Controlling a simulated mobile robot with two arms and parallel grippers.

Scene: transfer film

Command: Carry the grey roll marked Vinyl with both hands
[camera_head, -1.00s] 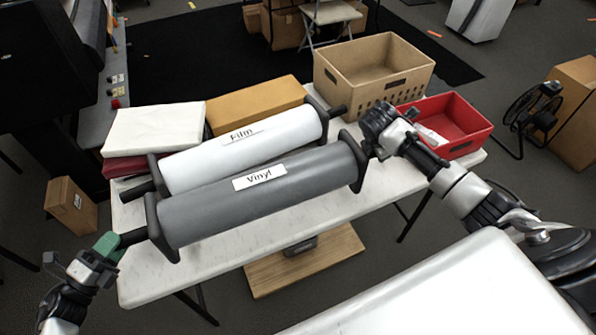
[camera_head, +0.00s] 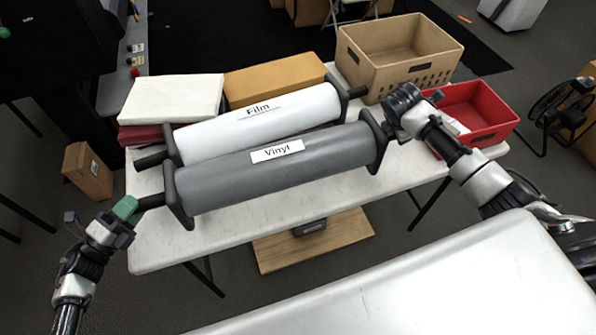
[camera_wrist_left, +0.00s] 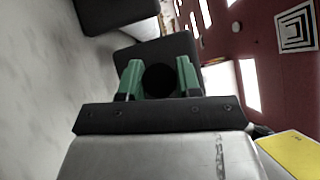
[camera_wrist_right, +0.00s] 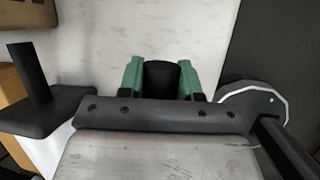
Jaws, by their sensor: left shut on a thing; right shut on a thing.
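The grey roll marked Vinyl (camera_head: 275,165) lies across the front of the white table, with black end plates and a black shaft end on each side. My left gripper (camera_head: 127,209) is shut on its left shaft end; in the left wrist view the green fingers (camera_wrist_left: 159,79) flank the dark round shaft. My right gripper (camera_head: 393,127) is at the right shaft end; in the right wrist view its green fingers (camera_wrist_right: 162,79) sit on both sides of the black shaft. The white roll marked Film (camera_head: 255,123) lies just behind. I cannot tell whether the grey roll touches the table.
A tan crate (camera_head: 425,72) and a red bin (camera_head: 490,112) stand at the table's right. A white box (camera_head: 172,97) and an orange-brown box (camera_head: 275,80) are at the back. The front strip of the white table (camera_head: 310,205) is bare.

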